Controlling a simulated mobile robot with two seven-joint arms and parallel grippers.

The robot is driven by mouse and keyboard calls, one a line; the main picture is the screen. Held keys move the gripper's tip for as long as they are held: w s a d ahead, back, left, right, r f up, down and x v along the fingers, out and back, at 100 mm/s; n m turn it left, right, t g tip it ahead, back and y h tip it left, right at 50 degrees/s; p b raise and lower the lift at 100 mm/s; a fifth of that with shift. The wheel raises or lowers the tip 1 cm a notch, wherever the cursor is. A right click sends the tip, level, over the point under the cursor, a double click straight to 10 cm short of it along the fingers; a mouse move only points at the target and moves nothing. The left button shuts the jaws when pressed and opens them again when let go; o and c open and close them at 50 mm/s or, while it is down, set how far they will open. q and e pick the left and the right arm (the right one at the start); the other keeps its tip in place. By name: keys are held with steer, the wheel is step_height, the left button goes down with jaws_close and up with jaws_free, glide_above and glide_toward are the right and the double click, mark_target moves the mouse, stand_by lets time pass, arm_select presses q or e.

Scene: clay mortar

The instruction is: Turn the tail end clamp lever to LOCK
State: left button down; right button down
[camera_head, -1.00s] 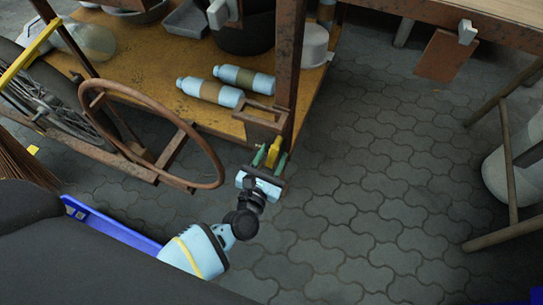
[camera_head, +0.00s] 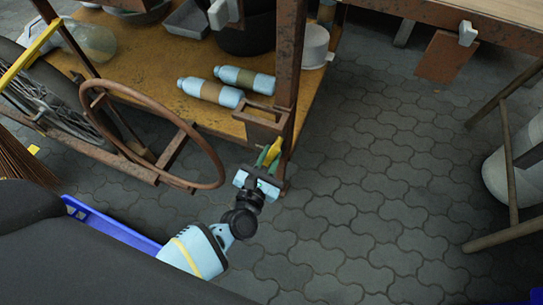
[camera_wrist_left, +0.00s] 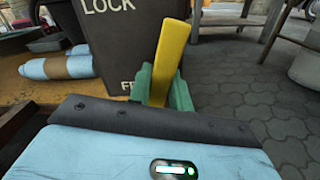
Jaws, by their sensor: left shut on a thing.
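The yellow clamp lever (camera_head: 274,149) sits at the near corner post of the rusty cart, low on its frame. My left gripper (camera_head: 267,158) is shut on it, with green fingers on either side. In the left wrist view the lever (camera_wrist_left: 172,50) rises between the green fingers (camera_wrist_left: 162,86), leaning a little right. Behind it is a dark plate (camera_wrist_left: 120,45) with "LOCK" at the upper left and a partly hidden word starting "FR" lower down. The lever's pivot is hidden. My right gripper is not in view.
The cart's wooden deck (camera_head: 200,117) carries two light-blue bottles with brown bands (camera_head: 210,92) and several containers. A rusty hoop (camera_head: 222,165) stands left of my gripper. A wooden table (camera_head: 500,12) is at the upper right. The paved floor (camera_head: 380,190) between is clear.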

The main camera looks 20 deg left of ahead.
arm_select(q)
steer(key=shift+a+r+m, duration=0.2)
steer(key=shift+a+m, duration=0.3)
steer(key=shift+m, duration=0.6)
steer(key=shift+a+r+m+p, duration=0.25)
steer(key=shift+a+m+p, duration=0.15)
steer(key=shift+m, duration=0.6)
steer(key=shift+a+r+m, duration=0.15)
steer(key=shift+m, duration=0.45)
